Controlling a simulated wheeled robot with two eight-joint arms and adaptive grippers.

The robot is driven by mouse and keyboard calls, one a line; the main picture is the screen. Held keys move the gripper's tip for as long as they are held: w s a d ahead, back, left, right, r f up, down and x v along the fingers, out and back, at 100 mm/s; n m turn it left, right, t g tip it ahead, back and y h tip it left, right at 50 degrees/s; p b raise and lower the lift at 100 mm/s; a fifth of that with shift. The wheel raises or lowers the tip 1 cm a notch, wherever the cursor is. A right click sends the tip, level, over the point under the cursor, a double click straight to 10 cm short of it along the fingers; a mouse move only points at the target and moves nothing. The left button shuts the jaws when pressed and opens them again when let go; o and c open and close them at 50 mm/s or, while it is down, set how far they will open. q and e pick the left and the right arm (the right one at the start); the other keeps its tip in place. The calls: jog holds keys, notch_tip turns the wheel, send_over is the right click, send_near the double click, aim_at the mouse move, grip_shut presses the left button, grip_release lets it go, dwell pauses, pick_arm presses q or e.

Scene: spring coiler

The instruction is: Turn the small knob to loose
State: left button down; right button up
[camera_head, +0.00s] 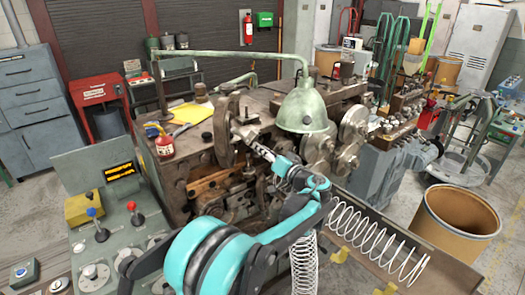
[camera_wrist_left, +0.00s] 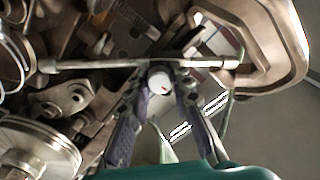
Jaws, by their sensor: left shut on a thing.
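The small knob (camera_wrist_left: 160,80) shows in the left wrist view as a round white cap with a short red mark, in front of a thin horizontal rod. My left gripper (camera_wrist_left: 160,88) has its two fingers on either side of the knob and is shut on it. In the head view my left gripper (camera_head: 262,151) reaches up to the front of the coiling machine (camera_head: 265,105), and the knob cannot be made out clearly there. The knob's base is hidden. My right gripper is in neither view.
A green lamp (camera_head: 303,108) hangs on its arm just above and right of my gripper. A control panel (camera_head: 118,225) with red and blue levers stands at left. A wire spring (camera_head: 375,240) and a brown bin (camera_head: 458,215) are at right. Metal parts crowd the knob.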

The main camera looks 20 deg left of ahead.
pick_arm(q)
jog(key=shift+n, duration=0.4)
jog(key=c, duration=1.3)
grip_release()
jog(key=v, duration=1.2)
jog(key=shift+a+f, duration=0.1)
jog(key=shift+a, duration=0.05)
